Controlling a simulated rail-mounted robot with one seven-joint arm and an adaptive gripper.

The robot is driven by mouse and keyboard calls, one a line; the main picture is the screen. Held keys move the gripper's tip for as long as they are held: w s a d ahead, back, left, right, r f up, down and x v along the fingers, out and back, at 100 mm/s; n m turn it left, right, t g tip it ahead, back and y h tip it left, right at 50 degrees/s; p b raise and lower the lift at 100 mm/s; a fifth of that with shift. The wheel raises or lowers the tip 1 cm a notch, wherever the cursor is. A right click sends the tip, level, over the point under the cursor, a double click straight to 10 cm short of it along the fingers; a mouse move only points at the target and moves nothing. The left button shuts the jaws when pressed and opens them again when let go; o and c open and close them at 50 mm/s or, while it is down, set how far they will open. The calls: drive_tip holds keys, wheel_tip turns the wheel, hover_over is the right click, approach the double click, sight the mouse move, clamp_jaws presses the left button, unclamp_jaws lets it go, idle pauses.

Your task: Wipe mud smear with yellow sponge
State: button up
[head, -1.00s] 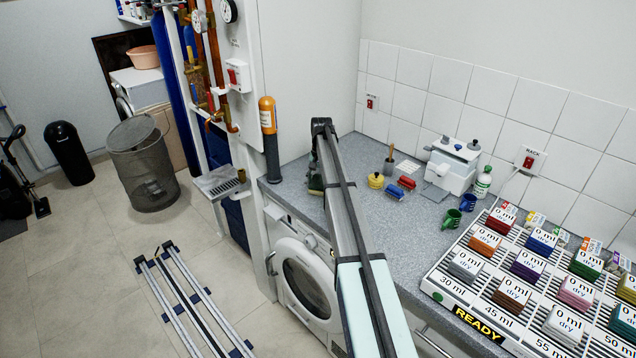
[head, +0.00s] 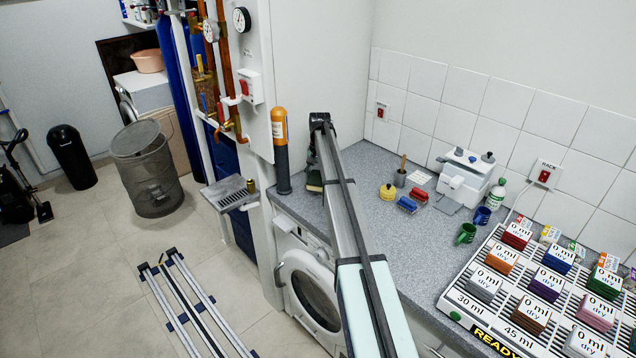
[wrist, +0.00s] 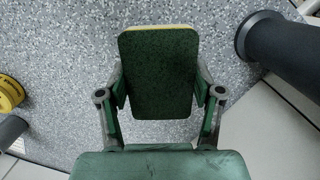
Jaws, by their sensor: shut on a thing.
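My gripper (wrist: 160,88) is shut on the sponge (wrist: 158,72), which fills the space between its two fingers. The sponge shows a dark green face towards the wrist camera and a thin yellow edge along its far side. In the head view the sponge (head: 314,181) is a small dark green patch at the end of my arm, over the back left of the grey speckled counter (head: 350,205). I cannot tell whether the sponge touches the counter. No mud smear can be made out in either view; the sponge and arm hide part of the counter.
An orange and grey cylinder (head: 281,150) stands just left of the sponge, its dark base (wrist: 285,50) close by. A yellow round object (head: 388,191), blue brush (head: 406,204) and red brush (head: 419,194) lie to the right. A rack of labelled blocks (head: 455,297) fills the right.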

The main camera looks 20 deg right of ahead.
sight(317, 178)
drive_tip(key=shift+r+p, duration=0.75)
drive_tip(key=shift+r, duration=1.45)
